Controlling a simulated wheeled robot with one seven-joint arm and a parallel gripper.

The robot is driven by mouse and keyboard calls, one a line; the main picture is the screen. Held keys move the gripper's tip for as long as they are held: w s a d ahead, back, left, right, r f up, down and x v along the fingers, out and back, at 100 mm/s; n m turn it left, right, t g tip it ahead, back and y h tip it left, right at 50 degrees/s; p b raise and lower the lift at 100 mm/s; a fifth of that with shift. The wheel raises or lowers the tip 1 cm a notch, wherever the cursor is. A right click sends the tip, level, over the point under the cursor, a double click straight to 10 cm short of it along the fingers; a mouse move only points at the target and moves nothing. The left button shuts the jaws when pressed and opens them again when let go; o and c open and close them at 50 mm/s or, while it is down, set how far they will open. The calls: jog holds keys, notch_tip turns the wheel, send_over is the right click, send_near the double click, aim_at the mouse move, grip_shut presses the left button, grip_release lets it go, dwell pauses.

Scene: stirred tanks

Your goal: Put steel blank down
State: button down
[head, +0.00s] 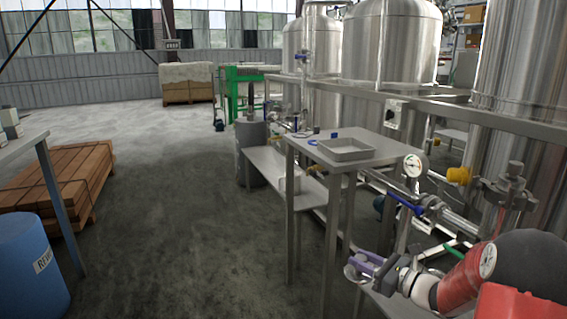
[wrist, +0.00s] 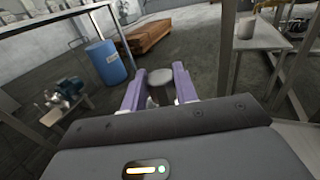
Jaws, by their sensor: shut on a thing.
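The steel blank (wrist: 160,94) is a short grey cylinder with a flat round top. In the wrist view it sits between the two purple fingers of my gripper (wrist: 159,88), which is shut on it. In the head view my gripper (head: 363,268) is at the lower right, held out in front of the legs of the small grey table (head: 302,150). The blank is small and partly hidden by the fingers there. It appears to be held in the air, clear of any surface.
A shallow grey tray (head: 346,149) and small blue items lie on the grey table. Pipework with a pressure gauge (head: 413,165) and steel tanks (head: 392,40) crowd the right. A blue barrel (head: 30,262) and strapped timber (head: 58,180) stand left. The middle floor is clear.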

jog(key=s+a+f+n+g+y, duration=0.1)
jog(key=s+a+f, duration=0.1)
jog(key=f, duration=0.7)
jog(key=s+a+f+g, duration=0.1)
jog(key=s+a+f, duration=0.2)
jog(key=f, duration=0.7)
jog(key=shift+s+a+n+y, duration=0.2)
jog(key=shift+s+n+y, duration=0.2)
jog(key=shift+s, duration=0.65)
